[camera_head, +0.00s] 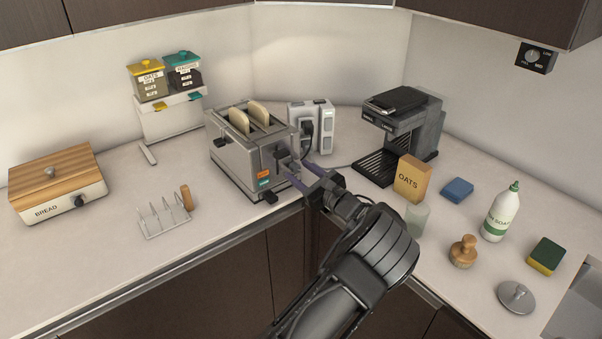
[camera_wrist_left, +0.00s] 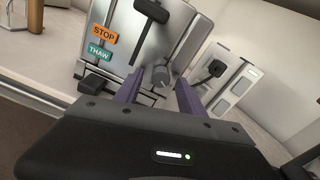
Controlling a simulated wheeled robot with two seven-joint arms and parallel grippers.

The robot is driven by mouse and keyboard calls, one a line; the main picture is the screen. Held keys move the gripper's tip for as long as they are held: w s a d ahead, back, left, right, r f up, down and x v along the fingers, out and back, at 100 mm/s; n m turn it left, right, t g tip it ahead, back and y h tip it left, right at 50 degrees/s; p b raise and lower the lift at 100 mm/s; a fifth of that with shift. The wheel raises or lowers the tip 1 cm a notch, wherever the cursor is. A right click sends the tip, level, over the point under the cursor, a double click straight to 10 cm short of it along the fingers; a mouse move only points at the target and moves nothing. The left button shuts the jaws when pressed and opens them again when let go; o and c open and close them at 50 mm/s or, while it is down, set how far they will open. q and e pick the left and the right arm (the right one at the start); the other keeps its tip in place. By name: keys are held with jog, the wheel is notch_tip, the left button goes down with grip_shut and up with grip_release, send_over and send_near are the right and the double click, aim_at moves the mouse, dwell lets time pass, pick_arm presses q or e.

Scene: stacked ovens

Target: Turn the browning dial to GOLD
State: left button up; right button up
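The silver toaster (camera_head: 236,160) stands on the counter with two bread slices (camera_head: 248,117) in its slots. Its end panel shows in the left wrist view (camera_wrist_left: 128,58), with an orange STOP button (camera_wrist_left: 104,34), a teal THAW button (camera_wrist_left: 99,54) and a dark lever (camera_wrist_left: 151,12). A round grey dial (camera_wrist_left: 160,76) sits low on the panel. My left gripper (camera_head: 298,172) is at this panel. In the left wrist view its purple fingers (camera_wrist_left: 158,90) are apart, with the dial between and just beyond them; contact cannot be told. The dial's markings are not readable. My right gripper is not in view.
A white socket unit (camera_head: 316,126) stands behind the toaster, and a coffee machine (camera_head: 401,128) is to its right. A toast rack (camera_head: 164,217) and BREAD box (camera_head: 60,187) are at left.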

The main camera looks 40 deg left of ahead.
pick_arm(q)
jog(key=b+v, duration=0.2)
jog(key=v, duration=0.5)
jog(key=shift+d, duration=0.4)
dwell(0.3)
